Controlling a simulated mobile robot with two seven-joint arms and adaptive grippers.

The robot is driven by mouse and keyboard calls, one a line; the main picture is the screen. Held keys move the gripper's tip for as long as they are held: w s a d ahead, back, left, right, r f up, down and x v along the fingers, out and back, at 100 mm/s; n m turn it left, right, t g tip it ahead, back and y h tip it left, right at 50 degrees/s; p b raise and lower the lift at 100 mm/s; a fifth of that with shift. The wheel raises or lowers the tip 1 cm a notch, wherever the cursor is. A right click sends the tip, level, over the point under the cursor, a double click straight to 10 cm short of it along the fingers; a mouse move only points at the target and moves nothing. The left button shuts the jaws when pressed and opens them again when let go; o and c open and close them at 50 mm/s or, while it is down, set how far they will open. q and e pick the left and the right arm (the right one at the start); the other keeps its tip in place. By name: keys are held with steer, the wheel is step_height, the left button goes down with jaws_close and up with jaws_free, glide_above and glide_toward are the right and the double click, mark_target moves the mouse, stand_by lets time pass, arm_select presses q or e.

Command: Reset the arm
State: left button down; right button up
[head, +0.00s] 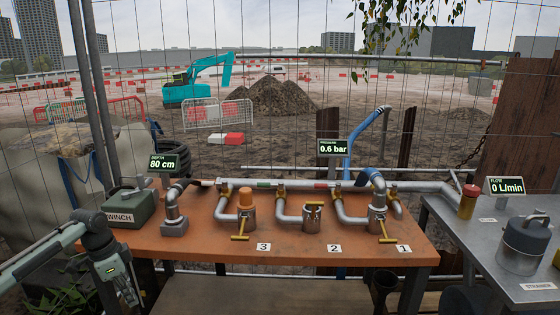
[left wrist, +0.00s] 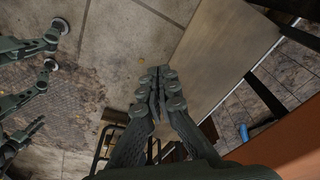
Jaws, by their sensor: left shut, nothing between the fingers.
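My left arm comes in from the left edge of the head view, in front of the bench's left end. My left gripper (head: 132,296) hangs low there, left of the orange bench top (head: 215,247) and beside it. In the left wrist view, its fingers (left wrist: 161,76) are together with nothing between them. They point down over the stained floor, next to a brown wooden board. My right arm and gripper do not show.
The orange bench carries a green winch box (head: 130,207), a depth sign (head: 163,163), pipes and valves numbered 1 to 3. A grey metal table (head: 480,254) with a strainer pot (head: 523,244) stands right. A wire fence runs behind. Bare floor (left wrist: 95,75) lies below the gripper.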

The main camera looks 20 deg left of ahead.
arm_select(q)
steer(key=s+d+f+n, duration=0.1)
steer(key=s+d+f, duration=0.25)
steer(key=f, duration=0.45)
steer(key=s+d+f+n+y, duration=0.1)
steer(key=s+d+f, duration=0.2)
steer(key=d+f, duration=0.3)
steer(key=s+d+f+n, duration=0.1)
steer(key=s+d+f, duration=0.2)
steer(key=f, duration=0.6)
steer(key=s+d+f+n+t+y, duration=0.1)
steer(key=s+d+f+n, duration=0.2)
steer(key=s+d+f, duration=0.6)
steer(key=s+d, duration=0.3)
steer(key=shift+s+d+f, duration=0.15)
steer(key=shift+s, duration=0.25)
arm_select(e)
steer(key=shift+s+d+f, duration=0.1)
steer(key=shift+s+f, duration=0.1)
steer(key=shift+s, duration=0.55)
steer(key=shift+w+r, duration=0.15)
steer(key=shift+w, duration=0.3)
